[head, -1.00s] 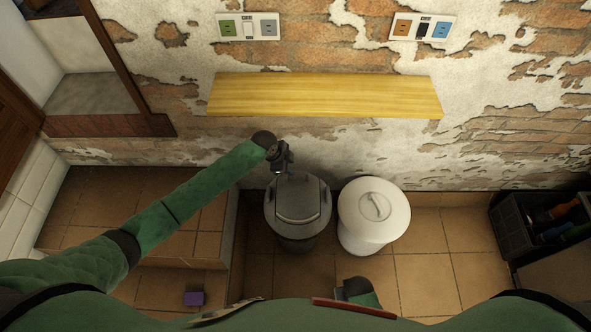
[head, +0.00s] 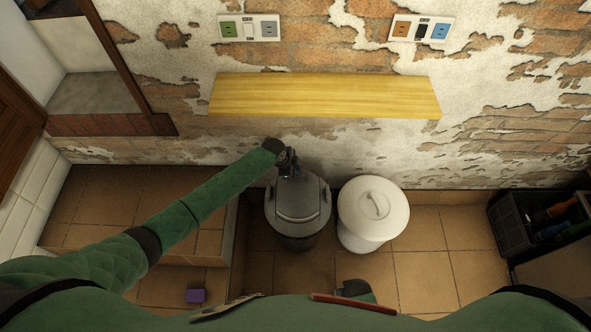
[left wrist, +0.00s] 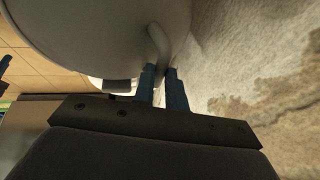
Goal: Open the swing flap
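A dark grey bin (head: 291,232) stands on the tiled floor by the wall. Its grey lid carries a flap panel (head: 298,198), which looks level with the lid. My left gripper (head: 289,170) is at the lid's back edge, on the wall side; contact is not clear. In the left wrist view, its two fingers (left wrist: 163,86) are close together with a narrow gap, near a pale curved piece. Whether they hold anything cannot be told. My right gripper (head: 352,289) is low at the front, partly hidden, and its fingers do not show clearly.
A white lidded bin (head: 372,222) stands just right of the grey one. A yellow wooden shelf (head: 325,95) juts from the wall above both. A dark crate (head: 520,219) is at right, and a purple block (head: 195,296) lies at front left. Floor right of the white bin is clear.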

